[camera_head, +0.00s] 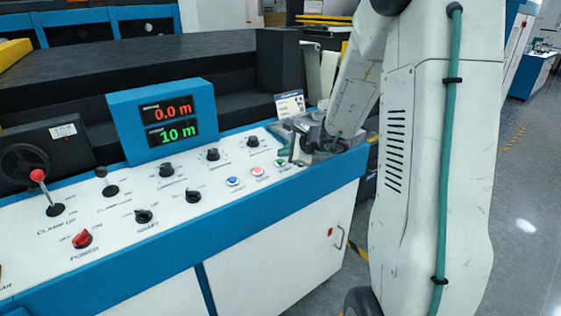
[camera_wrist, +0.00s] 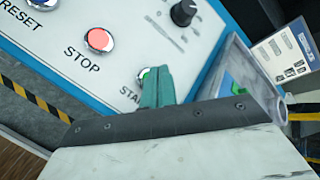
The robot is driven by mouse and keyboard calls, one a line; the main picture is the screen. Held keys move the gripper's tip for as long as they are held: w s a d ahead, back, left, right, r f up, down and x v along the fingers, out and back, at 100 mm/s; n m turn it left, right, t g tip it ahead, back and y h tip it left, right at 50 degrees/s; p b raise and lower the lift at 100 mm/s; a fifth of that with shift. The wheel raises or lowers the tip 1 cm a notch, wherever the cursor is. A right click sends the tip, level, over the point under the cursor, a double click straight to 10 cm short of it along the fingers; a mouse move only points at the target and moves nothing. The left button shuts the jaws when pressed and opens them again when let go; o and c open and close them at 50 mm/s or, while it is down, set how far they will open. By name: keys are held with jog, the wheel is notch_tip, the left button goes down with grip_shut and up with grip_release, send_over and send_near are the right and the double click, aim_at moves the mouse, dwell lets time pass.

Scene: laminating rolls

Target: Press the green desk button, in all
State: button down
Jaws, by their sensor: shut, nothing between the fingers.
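The green button (camera_head: 280,162) is the rightmost of three round buttons on the white sloped control panel (camera_head: 205,212). In the wrist view the green button (camera_wrist: 143,73) is mostly hidden behind my fingers, with its label partly covered. My gripper (camera_head: 292,157) is shut and empty, at the panel's right end, just beside the green button. In the wrist view its teal fingertips (camera_wrist: 158,72) are together and overlap the button's right side. I cannot tell whether they touch it.
The red STOP button (camera_wrist: 98,39) and blue RESET button (camera_head: 232,181) sit left of the green one. Black knobs (camera_head: 213,154) lie behind. A clear box (camera_wrist: 240,75) and a label card (camera_head: 290,104) stand at the right end. The display (camera_head: 168,120) reads 0.0 m and 10 m.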

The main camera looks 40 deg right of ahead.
jog(key=shift+f, duration=0.1)
dwell(0.6)
jog(key=shift+f, duration=0.3)
